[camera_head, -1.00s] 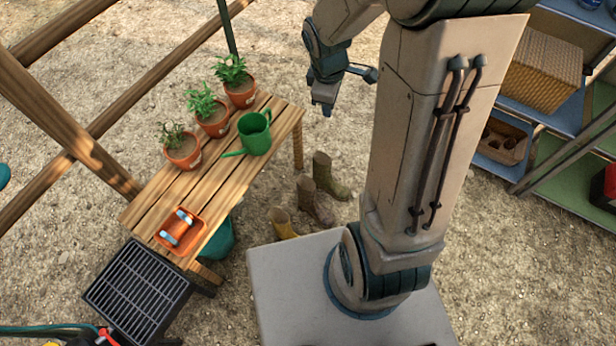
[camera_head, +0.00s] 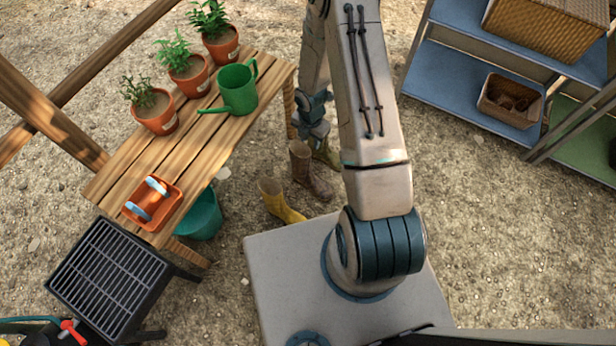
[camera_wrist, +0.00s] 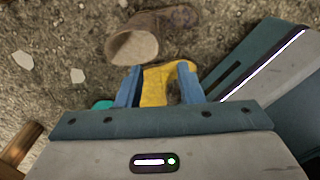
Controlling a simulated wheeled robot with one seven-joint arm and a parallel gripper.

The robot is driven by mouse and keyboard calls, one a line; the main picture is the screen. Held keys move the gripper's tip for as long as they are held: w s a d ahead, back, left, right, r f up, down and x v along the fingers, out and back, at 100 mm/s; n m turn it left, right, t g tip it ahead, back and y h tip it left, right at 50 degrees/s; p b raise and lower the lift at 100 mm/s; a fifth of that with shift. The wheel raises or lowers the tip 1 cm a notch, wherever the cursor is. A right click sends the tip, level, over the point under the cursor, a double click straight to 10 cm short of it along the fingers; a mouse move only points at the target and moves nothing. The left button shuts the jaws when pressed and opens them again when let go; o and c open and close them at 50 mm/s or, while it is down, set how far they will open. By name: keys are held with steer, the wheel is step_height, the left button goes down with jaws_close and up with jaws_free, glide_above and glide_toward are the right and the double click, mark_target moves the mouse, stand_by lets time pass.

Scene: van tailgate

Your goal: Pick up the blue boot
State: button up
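No blue boot shows in either view. My gripper (camera_head: 312,133) is low above the boots in the head view. In the wrist view my gripper (camera_wrist: 160,70) has its two blue fingers apart. The yellow boot (camera_wrist: 154,86) appears between and beyond them, and the brown boot (camera_wrist: 135,45) lies just past the fingertips. I see no clear contact.
The wooden bench (camera_head: 190,133) holds potted plants, a green watering can (camera_head: 238,90) and an orange tray (camera_head: 170,206). A teal bucket (camera_head: 203,218) is under it and a black grill (camera_head: 108,278) stands beside it. A blue shelf (camera_head: 450,75) stands right. Gravel between is clear.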

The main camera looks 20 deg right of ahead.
mark_target(310, 158)
step_height(310, 158, down, 7)
steer(key=shift+f+b, duration=0.15)
steer(key=shift+b, duration=0.9)
step_height(310, 158, down, 5)
steer(key=b, duration=0.2)
steer(key=shift+w+f+b, duration=0.1)
steer(key=shift+w+b, duration=0.05)
steer(key=shift+b, duration=0.15)
jaws_close()
stand_by(0.3)
